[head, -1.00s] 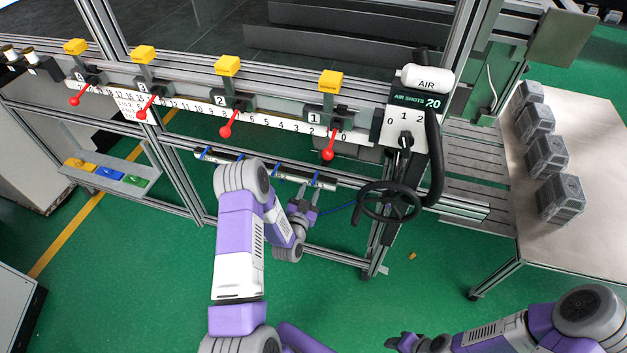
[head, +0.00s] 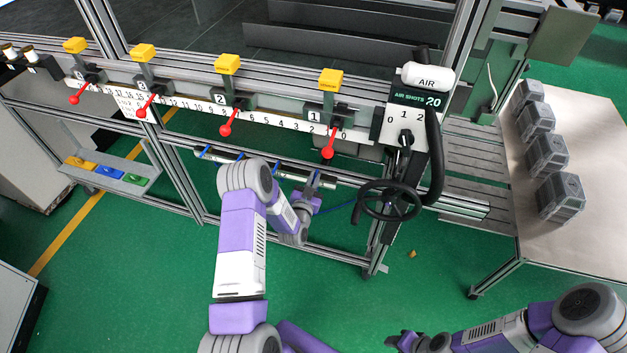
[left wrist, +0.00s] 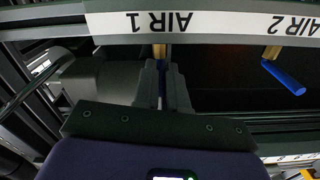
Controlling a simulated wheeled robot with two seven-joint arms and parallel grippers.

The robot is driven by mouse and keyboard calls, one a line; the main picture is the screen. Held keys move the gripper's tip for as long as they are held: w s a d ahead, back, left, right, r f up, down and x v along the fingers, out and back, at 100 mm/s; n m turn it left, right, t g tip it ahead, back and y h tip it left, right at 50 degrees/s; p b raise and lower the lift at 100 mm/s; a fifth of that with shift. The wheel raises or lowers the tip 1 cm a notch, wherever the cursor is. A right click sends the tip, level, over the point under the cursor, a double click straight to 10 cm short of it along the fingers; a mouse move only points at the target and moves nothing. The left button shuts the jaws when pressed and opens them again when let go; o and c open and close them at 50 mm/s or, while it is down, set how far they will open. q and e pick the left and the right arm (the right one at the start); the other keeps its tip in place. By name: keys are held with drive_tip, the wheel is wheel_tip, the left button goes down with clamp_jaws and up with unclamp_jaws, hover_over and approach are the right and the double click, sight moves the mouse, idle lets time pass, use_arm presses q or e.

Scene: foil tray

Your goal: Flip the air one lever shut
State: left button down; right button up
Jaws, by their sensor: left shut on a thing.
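In the left wrist view, the AIR 1 label (left wrist: 160,22) appears upside down on the rail. Below it a brass valve stem (left wrist: 159,51) shows with a blue air one lever (left wrist: 163,88) between the fingers. My left gripper (left wrist: 164,78) is shut on this lever, whose sides the fingers mostly hide. In the head view the left gripper (head: 311,184) is at the right end of the row of blue levers, under the front rail. My right gripper (head: 394,341) is low in the head view, away from the rig; its jaws are too small to read.
The neighbouring AIR 2 lever (left wrist: 284,77) hangs slanted to the right in the wrist view. A black handwheel (head: 389,200) stands right of my left gripper. Red levers (head: 328,152) hang above. The green floor (head: 330,310) is clear in front.

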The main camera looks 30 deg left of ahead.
use_arm(q)
drive_tip(key=shift+d, duration=0.1)
drive_tip(key=shift+w+d+n+g+y+b, duration=0.25)
drive_tip(key=shift+n+g+y+b, duration=0.55)
drive_tip(key=shift+y, duration=0.45)
drive_tip(key=shift+w+d+n+g+y+b, duration=0.1)
drive_tip(key=shift+d+n+g+y+b, duration=0.45)
drive_tip(key=shift+n+y, duration=0.7)
drive_tip(key=shift+w+d+n+g+y+b, duration=0.2)
drive_tip(key=shift+n+g+y+b, duration=0.45)
drive_tip(key=shift+n+y+b, duration=0.5)
drive_tip(key=shift+y, duration=0.45)
drive_tip(key=c, duration=1.2)
unclamp_jaws()
drive_tip(key=shift+a, duration=0.1)
drive_tip(key=v, duration=0.7)
drive_tip(key=shift+s+d+r+p, duration=0.1)
drive_tip(key=shift+s+d+p, duration=0.15)
drive_tip(key=shift+p, duration=0.1)
